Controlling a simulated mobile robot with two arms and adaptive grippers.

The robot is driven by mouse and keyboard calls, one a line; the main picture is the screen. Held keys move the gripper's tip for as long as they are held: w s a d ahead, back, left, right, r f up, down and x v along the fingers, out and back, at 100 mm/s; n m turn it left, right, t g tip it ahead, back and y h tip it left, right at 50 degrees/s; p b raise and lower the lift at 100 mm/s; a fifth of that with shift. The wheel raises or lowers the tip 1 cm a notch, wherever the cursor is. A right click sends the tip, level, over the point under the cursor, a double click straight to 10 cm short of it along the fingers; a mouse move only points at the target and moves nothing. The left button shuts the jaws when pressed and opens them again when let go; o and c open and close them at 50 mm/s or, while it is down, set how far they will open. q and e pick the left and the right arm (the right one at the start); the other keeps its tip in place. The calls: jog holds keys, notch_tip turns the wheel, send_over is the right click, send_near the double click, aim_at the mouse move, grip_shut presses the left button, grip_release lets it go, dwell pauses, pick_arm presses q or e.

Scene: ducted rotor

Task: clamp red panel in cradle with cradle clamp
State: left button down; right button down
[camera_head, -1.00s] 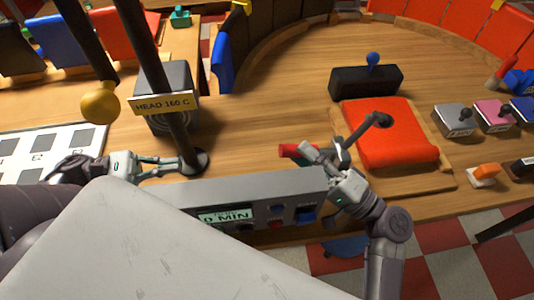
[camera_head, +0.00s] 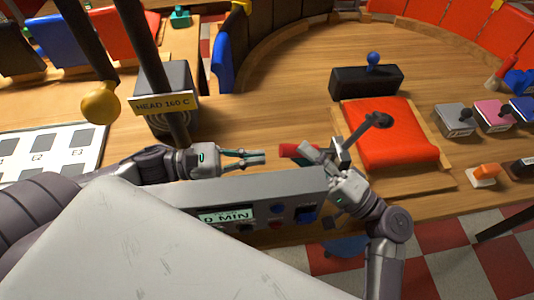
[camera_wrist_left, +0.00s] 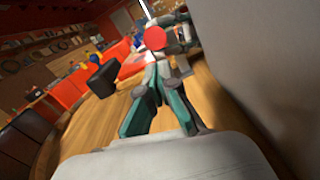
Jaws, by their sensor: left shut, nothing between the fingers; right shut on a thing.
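The red panel (camera_head: 405,140) lies in the wooden cradle (camera_head: 443,148) at right of centre. The cradle clamp has a dark arm with a round pad (camera_head: 379,119) over the panel's left part; I cannot tell whether the pad touches it. Its red handle (camera_head: 290,151) points left. My right gripper (camera_head: 325,155) is shut at the clamp, by the handle, and partly hides it. My left gripper (camera_head: 259,157) is shut and empty, just left of the red handle and apart from it. In the left wrist view the red handle end (camera_wrist_left: 155,39) shows beyond the fingertips.
A grey control box (camera_head: 260,190) stands just below both grippers. A dark pole with the yellow "HEAD 160 C" sign (camera_head: 163,104) rises at left. A black block (camera_head: 350,84) with a blue knob stands behind the panel. Small coloured boxes (camera_head: 492,118) stand at right.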

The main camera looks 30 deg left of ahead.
pick_arm(q)
jog(key=shift+x, duration=1.4)
jog(key=shift+d+r, duration=0.2)
jog(key=shift+r, duration=0.9)
pick_arm(e)
jog(key=shift+f, duration=0.15)
jog(key=c, duration=0.9)
grip_release()
jog(key=shift+f, duration=0.1)
pick_arm(q)
jog(key=shift+w+f, duration=0.1)
